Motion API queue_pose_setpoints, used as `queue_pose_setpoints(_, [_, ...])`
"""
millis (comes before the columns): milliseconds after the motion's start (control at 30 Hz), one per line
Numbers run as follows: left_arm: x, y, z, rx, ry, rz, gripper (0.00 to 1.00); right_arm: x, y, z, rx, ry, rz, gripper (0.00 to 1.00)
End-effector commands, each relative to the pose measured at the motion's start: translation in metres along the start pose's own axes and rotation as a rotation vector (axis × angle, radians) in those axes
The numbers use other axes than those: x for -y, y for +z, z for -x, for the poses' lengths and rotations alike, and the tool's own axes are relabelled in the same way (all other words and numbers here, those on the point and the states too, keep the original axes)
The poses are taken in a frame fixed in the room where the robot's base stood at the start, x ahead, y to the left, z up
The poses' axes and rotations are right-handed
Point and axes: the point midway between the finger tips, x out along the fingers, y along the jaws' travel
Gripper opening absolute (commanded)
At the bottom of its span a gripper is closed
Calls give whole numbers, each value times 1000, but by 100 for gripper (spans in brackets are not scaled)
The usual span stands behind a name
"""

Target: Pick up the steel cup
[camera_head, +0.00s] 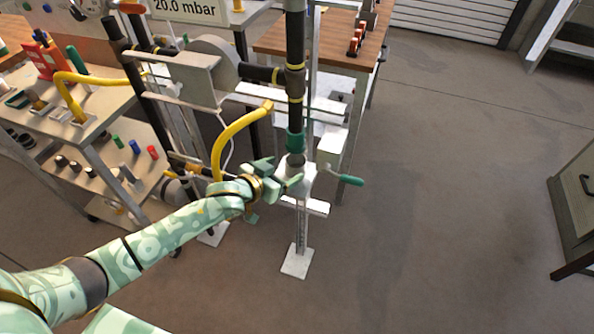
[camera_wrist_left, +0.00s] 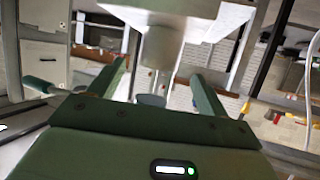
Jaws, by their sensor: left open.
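My left gripper (camera_head: 278,176) is open beside the lower end of the dark vertical pipe, at a white block (camera_head: 298,180) on a stand. In the left wrist view its two green fingers (camera_wrist_left: 158,72) are spread apart. Between and beyond them a pale grey cylinder (camera_wrist_left: 157,50) hangs under a white housing, and a small grey rounded piece (camera_wrist_left: 150,100) shows low between the fingers. I cannot tell for sure which of these is the steel cup. No clear cup shape shows in the head view. My right gripper is not in view.
A green-handled lever (camera_head: 350,180) sticks out to the right of the block. A yellow hose (camera_head: 228,135) curves close above my left wrist. A workbench with a shelf (camera_head: 85,170) stands at left, a wooden-topped table (camera_head: 285,40) behind.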

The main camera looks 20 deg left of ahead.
Motion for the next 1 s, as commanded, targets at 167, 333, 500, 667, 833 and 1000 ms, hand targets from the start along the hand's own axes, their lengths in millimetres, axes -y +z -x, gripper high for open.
queue_pose_setpoints(167, [0,2,-17,1,0,0,77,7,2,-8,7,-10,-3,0])
queue_pose_setpoints(333, [0,10,-42,3,0,0,77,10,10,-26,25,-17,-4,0])
queue_pose_setpoints(500, [0,9,-65,3,0,-1,77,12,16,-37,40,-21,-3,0])
queue_pose_setpoints(667, [0,5,-69,2,-1,-1,77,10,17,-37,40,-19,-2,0])
queue_pose_setpoints(833, [0,4,-68,1,-1,-1,63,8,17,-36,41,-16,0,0])
queue_pose_setpoints(1000, [0,5,-68,1,-1,-2,25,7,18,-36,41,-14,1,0])
